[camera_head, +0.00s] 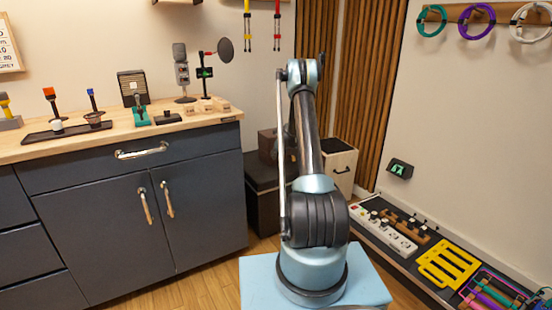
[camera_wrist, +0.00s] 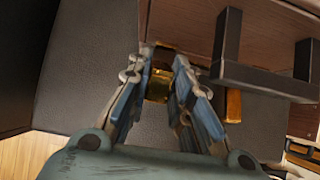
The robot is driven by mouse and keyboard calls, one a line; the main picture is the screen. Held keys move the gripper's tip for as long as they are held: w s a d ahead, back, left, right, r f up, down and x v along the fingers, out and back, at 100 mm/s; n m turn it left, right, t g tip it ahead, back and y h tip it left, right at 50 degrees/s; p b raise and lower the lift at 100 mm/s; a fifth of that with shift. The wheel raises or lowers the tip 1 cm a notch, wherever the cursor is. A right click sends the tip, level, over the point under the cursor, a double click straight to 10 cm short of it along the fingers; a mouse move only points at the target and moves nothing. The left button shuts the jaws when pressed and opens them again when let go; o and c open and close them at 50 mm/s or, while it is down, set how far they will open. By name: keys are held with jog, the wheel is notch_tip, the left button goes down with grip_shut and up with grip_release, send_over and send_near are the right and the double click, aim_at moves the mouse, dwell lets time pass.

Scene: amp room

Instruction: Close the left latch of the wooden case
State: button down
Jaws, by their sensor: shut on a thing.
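The wooden case (camera_head: 267,145) is brown and stands on a dark bench behind my arm, which hides much of it. In the wrist view its wooden face (camera_wrist: 180,22) fills the top, with a dark bar handle (camera_wrist: 262,78) at right. A brass latch (camera_wrist: 158,85) sits at the left of the handle, between my fingers. My gripper (camera_wrist: 164,60) is shut on this latch. A second brass piece (camera_wrist: 233,106) shows beside the handle. Whether the held latch is fully down on the case cannot be told. My gripper is hidden in the head view.
The dark bench (camera_head: 262,205) stands beside a blue-grey cabinet (camera_head: 130,210). A low shelf (camera_head: 395,250) with a power strip and tools runs along the right wall.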

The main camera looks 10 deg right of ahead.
jog(key=shift+a, duration=0.1)
jog(key=c, duration=1.4)
grip_release()
jog(key=shift+f, duration=0.1)
jog(key=shift+c, duration=0.2)
jog(key=v, duration=1.2)
jog(key=shift+w, duration=0.15)
